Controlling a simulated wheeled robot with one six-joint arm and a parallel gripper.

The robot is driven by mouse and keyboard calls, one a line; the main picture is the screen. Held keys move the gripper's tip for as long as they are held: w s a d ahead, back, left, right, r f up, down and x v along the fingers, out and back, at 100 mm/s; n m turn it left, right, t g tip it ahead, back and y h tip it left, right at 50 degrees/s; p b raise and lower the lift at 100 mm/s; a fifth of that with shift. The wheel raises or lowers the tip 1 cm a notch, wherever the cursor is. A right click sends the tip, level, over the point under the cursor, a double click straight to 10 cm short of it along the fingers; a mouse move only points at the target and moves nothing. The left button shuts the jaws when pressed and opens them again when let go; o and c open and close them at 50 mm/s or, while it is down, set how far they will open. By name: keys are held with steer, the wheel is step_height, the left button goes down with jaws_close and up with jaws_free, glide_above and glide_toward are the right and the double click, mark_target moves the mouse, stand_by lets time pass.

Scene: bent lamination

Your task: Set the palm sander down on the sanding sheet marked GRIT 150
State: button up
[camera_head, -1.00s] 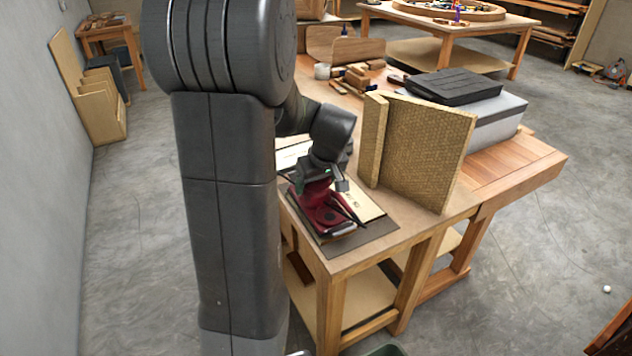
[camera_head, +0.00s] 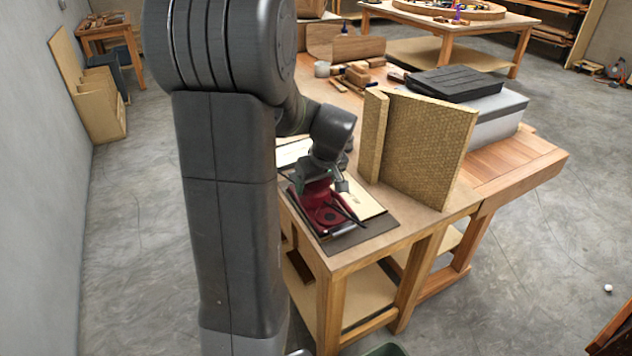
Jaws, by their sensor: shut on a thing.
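Another pale sheet (camera_head: 293,152) lies farther back, partly hidden by my arm.
Two upright tan textured panels (camera_head: 425,150) stand just right of the mat. Behind them a black case (camera_head: 455,86) lies on a grey box (camera_head: 505,114). Wood blocks (camera_head: 357,74) and a curved wooden piece (camera_head: 345,46) are at the back. The bench's front edge (camera_head: 385,252) is close to the mat.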

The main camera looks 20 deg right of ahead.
steer(key=shift+f+b, duration=0.35)
stand_by(0.3)
steer(key=o, duration=1.3)
steer(key=shift+o, duration=0.9)
steer(key=shift+s+f, duration=0.1)
steer(key=shift+r+p, duration=2.25)
steer(key=shift+r, duration=1.35)
steer(key=shift+f, duration=0.1)
